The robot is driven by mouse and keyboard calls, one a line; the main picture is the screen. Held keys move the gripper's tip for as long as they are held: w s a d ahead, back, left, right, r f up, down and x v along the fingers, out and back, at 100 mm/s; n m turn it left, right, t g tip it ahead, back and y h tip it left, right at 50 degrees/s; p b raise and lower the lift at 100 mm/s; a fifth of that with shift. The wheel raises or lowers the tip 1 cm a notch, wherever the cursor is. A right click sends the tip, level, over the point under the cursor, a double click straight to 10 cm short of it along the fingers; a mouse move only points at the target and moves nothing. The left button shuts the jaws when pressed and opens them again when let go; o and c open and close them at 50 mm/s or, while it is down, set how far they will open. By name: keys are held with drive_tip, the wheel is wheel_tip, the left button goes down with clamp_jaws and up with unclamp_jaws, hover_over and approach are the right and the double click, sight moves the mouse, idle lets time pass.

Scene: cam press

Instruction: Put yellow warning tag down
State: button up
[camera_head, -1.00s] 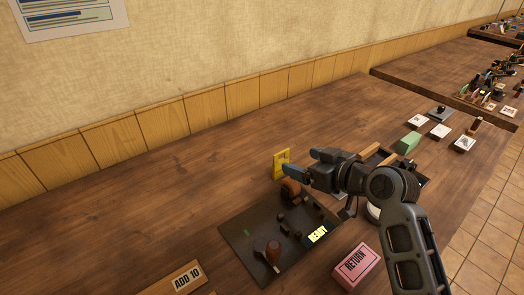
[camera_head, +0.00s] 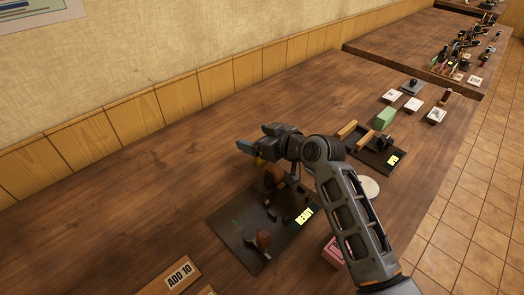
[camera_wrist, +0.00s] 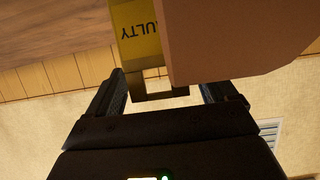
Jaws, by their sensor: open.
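The yellow warning tag (camera_wrist: 139,45) shows in the wrist view with the letters "ULTY" upside down. Its lower end reaches between the fingertips of my gripper (camera_wrist: 165,92), which stand apart on either side of it. In the head view only a small yellow bit of the tag (camera_head: 260,161) shows just below my gripper (camera_head: 259,140); the rest is hidden. The fingers are open. I cannot tell whether either one touches the tag. A large plain brown shape (camera_wrist: 240,40) covers part of the tag in the wrist view.
A dark plate (camera_head: 232,233) with a brown knob (camera_head: 263,238) and a "READY" label (camera_head: 304,216) lies near my gripper. A pink block (camera_head: 333,252) is mostly behind my arm. A dark tray (camera_head: 386,160) and green block (camera_head: 385,119) stand right.

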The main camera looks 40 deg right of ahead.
drive_tip(key=c, duration=1.1)
drive_tip(key=shift+r, duration=0.1)
